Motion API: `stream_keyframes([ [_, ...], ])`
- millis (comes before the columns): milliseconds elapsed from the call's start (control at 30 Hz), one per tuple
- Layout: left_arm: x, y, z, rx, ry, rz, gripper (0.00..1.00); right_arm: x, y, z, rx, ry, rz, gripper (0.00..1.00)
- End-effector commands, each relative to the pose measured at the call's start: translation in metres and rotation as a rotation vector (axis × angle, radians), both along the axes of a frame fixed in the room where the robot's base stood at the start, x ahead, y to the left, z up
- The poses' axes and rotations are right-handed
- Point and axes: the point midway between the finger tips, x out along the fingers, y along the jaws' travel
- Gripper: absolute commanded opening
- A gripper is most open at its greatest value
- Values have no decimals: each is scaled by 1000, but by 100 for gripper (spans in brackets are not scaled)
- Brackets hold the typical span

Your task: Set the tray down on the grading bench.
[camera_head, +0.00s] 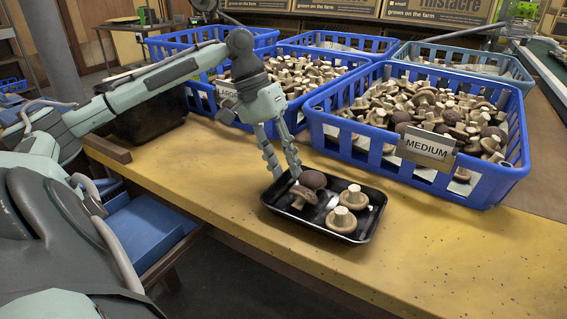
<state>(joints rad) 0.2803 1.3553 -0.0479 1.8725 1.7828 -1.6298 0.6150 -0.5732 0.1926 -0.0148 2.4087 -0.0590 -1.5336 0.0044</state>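The black tray (372,228) lies flat on the yellow grading bench (440,255), near its front edge. It holds several brown mushrooms (341,219), some with pale stems up; one dark cap (313,180) shows at the back. My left gripper (287,177) points down at the tray's back left side. Its two fingers stand apart, with a gap between them, and the tips are close to the rim and to a mushroom there. Whether they touch the rim is hard to tell. My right gripper is not in view.
A blue crate (480,190) with a MEDIUM sign (427,148) stands right behind the tray, full of mushrooms. A LARGE crate (203,103) stands to its left, with more blue crates behind. A dark container (146,122) sits at left. The bench right of the tray is clear.

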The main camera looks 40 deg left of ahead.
Motion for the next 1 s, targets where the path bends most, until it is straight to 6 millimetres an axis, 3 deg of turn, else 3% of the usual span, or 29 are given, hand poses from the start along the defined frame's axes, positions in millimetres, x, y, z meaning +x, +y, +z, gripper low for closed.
stream_keyframes([
  [267, 0, 7, 15, 2, -3, 3, 29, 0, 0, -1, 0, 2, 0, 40],
  [533, -6, 29, 70, 0, -8, 2, 29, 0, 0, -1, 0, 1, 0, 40],
  [700, -9, 39, 94, -2, -5, 1, 29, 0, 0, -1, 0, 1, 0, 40],
  [1000, -11, 46, 110, 0, 0, -1, 29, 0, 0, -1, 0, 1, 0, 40],
])
